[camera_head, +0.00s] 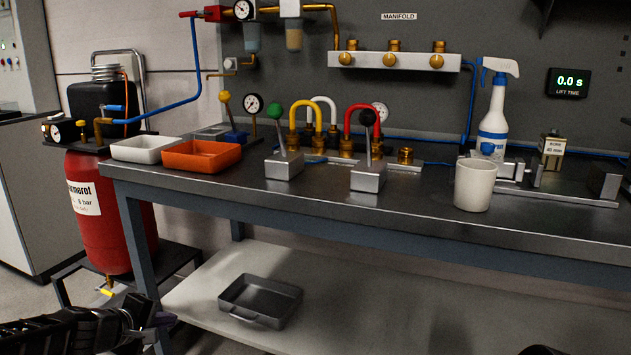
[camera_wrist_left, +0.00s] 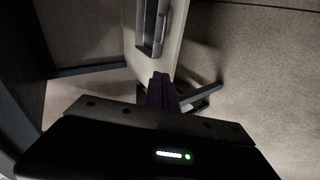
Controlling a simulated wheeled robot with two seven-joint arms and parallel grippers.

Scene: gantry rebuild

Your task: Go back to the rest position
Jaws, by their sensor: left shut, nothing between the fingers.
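My left gripper (camera_head: 166,319) is low at the lower left of the head view, below the height of the workbench top and left of the lower shelf. Its dark arm comes in from the bottom left corner. In the left wrist view the fingers (camera_wrist_left: 161,88) are together, with nothing between them. A small dark rounded shape shows at the bottom edge, right of centre; I cannot tell what it is. My right gripper is not in view.
The workbench (camera_head: 420,205) carries a white tray (camera_head: 144,149), an orange tray (camera_head: 202,157), levers, a white cup (camera_head: 474,185) and a spray bottle (camera_head: 494,120). A grey tray (camera_head: 260,300) lies on the lower shelf (camera_head: 350,290). A red tank (camera_head: 100,215) stands at left.

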